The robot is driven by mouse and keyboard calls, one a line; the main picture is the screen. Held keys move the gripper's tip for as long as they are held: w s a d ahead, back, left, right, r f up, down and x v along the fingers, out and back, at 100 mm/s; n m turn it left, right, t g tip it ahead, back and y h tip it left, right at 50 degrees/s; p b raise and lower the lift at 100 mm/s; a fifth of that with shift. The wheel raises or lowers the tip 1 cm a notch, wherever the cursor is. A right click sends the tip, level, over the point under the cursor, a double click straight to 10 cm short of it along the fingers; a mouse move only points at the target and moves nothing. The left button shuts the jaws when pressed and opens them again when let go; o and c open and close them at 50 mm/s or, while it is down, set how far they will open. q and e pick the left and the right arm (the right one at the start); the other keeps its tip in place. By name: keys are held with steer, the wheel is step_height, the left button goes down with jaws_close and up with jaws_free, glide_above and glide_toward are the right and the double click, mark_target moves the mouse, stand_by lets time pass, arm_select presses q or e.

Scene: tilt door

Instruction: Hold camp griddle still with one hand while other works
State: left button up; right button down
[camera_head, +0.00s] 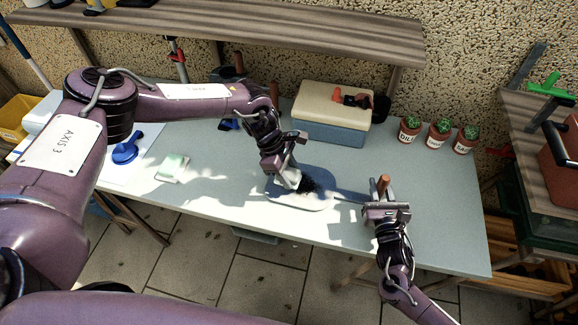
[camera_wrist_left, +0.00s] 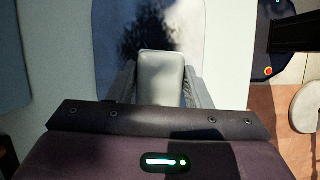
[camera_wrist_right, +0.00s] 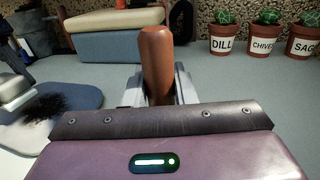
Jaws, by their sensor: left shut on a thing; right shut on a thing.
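The camp griddle (camera_head: 318,202) is a flat blue-grey plate with rounded corners and a dark patch (camera_head: 309,186), lying on the pale workbench. It also shows in the left wrist view (camera_wrist_left: 112,45) and at the left of the right wrist view (camera_wrist_right: 85,97). My left gripper (camera_head: 287,174) is shut on a pale grey block (camera_wrist_left: 162,75) over the griddle's dark patch; I cannot tell whether the block touches the plate. My right gripper (camera_head: 385,204) is shut on a brown wooden handle (camera_wrist_right: 156,58), right of the plate. A thin bar runs from the plate towards this gripper.
A cream and blue cooler (camera_head: 330,115) stands behind the griddle. Several labelled cactus pots (camera_head: 438,134) stand at the back right. A blue tool (camera_head: 126,150) and a green and white sponge (camera_head: 173,167) lie left. A wooden shelf (camera_head: 230,32) overhangs the back.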

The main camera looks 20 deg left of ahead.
mark_target(300, 177)
arm_select(q)
step_height(300, 177, down, 2)
steer(key=shift+f, duration=0.1)
steer(key=shift+d, duration=0.4)
steer(key=shift+c, duration=0.4)
steer(key=shift+d+f, duration=0.1)
steer(key=shift+d, duration=0.65)
steer(key=shift+d+f, duration=0.1)
steer(key=shift+d, duration=4.05)
steer(key=shift+w, duration=0.3)
steer(key=shift+w+a, duration=0.4)
steer(key=shift+w, duration=0.05)
steer(key=shift+a, duration=4.95)
steer(key=shift+w, duration=0.7)
steer(key=shift+d, duration=5.4)
step_height(300, 177, up, 3)
steer(key=shift+f, duration=0.2)
steer(key=shift+a+r, duration=0.1)
steer(key=shift+r, duration=2.75)
